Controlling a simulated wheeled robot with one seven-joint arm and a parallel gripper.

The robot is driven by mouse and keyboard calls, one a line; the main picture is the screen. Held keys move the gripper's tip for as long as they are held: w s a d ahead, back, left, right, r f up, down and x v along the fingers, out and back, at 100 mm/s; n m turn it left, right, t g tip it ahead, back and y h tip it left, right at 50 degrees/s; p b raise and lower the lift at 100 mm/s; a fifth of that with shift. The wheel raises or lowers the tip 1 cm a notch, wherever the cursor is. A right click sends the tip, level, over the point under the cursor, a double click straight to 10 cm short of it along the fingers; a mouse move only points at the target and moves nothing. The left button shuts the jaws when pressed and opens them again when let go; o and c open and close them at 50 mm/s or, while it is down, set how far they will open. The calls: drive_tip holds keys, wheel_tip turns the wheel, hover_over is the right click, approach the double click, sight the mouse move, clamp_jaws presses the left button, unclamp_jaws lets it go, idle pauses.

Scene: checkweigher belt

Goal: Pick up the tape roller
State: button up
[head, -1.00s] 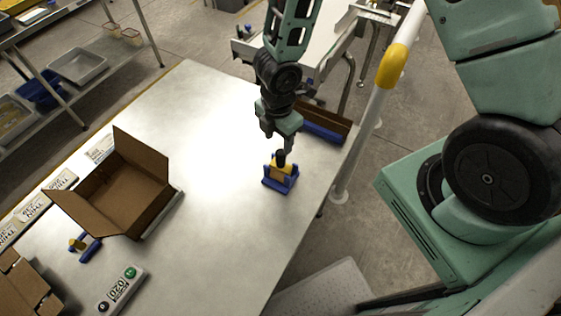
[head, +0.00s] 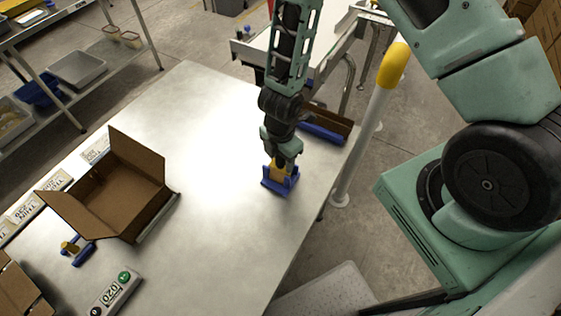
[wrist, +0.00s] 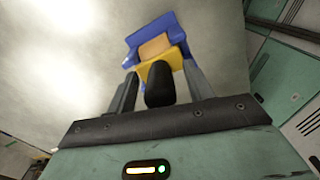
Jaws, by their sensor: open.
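The tape roller, with a yellow body and a black handle, sits in a blue holder (head: 281,187) near the table's right edge. In the head view its yellow part (head: 274,169) shows just below my gripper (head: 282,163), which hides the handle. In the wrist view the black handle (wrist: 160,85) stands between the two fingers of my open gripper (wrist: 160,92), with a gap on each side. The yellow body (wrist: 159,58) and the blue holder (wrist: 152,30) lie beyond the fingertips.
An open cardboard box (head: 120,187) stands on the left of the metal table (head: 210,150). A blue-fronted brown tray (head: 322,130) is behind my gripper. A yellow-topped post (head: 391,66) stands to the right.

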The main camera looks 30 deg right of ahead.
drive_tip(key=shift+c, duration=0.3)
clamp_jaws()
